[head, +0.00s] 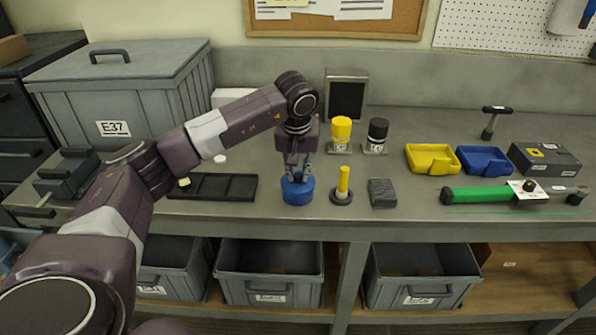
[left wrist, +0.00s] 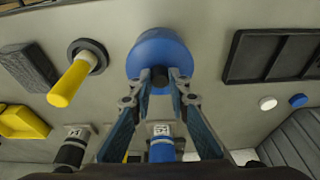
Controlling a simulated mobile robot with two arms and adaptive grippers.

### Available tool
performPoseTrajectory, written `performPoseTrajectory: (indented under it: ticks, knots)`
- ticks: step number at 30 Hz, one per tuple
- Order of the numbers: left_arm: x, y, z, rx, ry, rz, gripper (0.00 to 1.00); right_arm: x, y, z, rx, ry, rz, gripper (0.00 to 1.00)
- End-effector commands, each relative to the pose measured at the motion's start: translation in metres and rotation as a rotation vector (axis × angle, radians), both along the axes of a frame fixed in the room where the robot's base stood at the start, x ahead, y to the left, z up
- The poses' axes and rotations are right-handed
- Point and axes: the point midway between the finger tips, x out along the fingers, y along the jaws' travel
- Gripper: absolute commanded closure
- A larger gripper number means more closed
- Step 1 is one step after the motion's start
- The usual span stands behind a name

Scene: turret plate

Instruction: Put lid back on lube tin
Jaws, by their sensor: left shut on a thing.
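The blue lube tin (head: 297,190) stands on the bench near its front edge, right of a black tray. My left gripper (head: 296,173) points down at its top. In the left wrist view my left gripper (left wrist: 160,80) is shut on a dark knob (left wrist: 160,76) at the top of the blue tin (left wrist: 153,50), which I take to be the lid's knob. The lid and the tin look like one blue body, and I cannot tell a seam or gap between them. My right gripper is not in view.
A yellow post on a dark round base (head: 343,185) stands close right of the tin, with a dark grey block (head: 382,193) beyond it. The black tray (head: 212,187) lies to the left. Yellow (head: 341,134) and black (head: 377,136) bottles stand behind. Yellow (head: 432,159) and blue bins are farther right.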

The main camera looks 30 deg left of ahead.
Motion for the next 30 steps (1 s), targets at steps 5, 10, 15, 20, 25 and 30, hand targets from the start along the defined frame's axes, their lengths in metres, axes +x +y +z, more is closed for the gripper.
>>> performPoseTrajectory:
  ticks: [5, 10, 15, 20, 25, 30]
  knots:
    - [-0.0001, 0.0003, -0.0004, 0.001, 0.000, 0.000, 1.00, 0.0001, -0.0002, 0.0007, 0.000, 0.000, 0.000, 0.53]
    - [0.0000, 0.0002, -0.0003, 0.000, 0.000, 0.000, 1.00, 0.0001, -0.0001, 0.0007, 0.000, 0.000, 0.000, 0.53]
    - [0.0000, 0.0002, -0.0003, 0.000, 0.000, 0.000, 0.68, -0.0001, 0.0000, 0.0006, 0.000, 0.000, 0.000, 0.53]
    - [0.0000, 0.0002, -0.0003, 0.000, 0.000, 0.000, 0.63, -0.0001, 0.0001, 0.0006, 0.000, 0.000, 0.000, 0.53]
    - [-0.0001, 0.0002, -0.0004, 0.000, 0.000, 0.000, 0.55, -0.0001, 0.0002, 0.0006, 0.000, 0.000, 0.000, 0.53]
    - [0.0000, 0.0001, -0.0004, 0.000, 0.000, 0.000, 0.46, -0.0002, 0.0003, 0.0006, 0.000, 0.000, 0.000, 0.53]
